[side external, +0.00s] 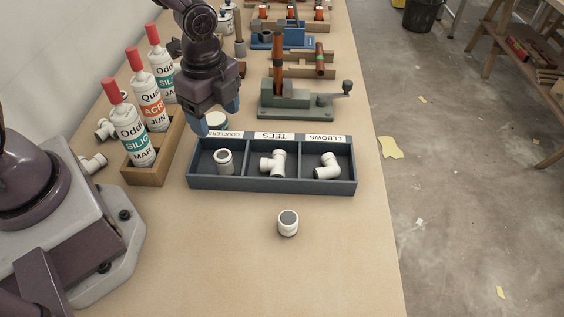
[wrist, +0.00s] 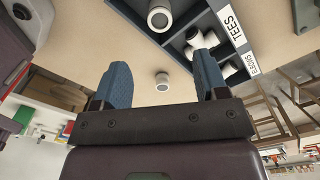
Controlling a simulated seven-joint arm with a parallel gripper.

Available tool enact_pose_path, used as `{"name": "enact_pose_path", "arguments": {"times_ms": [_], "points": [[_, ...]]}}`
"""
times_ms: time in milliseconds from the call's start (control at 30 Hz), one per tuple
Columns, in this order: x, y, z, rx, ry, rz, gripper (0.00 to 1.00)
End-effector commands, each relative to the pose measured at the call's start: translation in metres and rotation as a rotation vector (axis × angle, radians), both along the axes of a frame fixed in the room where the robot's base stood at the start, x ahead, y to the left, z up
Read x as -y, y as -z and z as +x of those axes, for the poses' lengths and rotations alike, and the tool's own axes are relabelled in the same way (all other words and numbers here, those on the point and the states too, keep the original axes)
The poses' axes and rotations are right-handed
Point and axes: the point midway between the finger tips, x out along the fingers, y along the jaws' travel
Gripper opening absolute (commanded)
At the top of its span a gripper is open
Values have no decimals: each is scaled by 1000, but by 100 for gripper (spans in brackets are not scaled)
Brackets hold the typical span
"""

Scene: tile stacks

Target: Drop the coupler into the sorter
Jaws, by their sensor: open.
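The sorter (side external: 271,184) is a dark blue-grey tray with three compartments, labelled couplers, tees and elbows. A white coupler (side external: 223,161) stands in the couplers compartment at the left. A tee (side external: 273,163) lies in the middle one and an elbow (side external: 327,167) in the right one. My gripper (side external: 217,118) is open, with blue fingers low behind the couplers end of the sorter and apart from the coupler. In the wrist view, the fingers (wrist: 165,80) are spread with nothing held between them.
A short white fitting with a grey top (side external: 288,224) stands loose on the table in front of the sorter. Bottles (side external: 129,131) stand in a wooden box at the left. A green lever press (side external: 290,103) stands behind the sorter.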

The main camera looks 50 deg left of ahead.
Motion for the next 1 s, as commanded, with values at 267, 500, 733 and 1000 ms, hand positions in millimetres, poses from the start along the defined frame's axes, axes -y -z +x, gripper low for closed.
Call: {"name": "enact_pose_path", "arguments": {"times_ms": [267,500,733,1000], "points": [[0,-46,1,3,0,0,67],[0,-54,0,-1,0,0,67],[0,-54,0,-3,-42,0,67],[-8,-64,-22,-27,-470,16,67]]}}
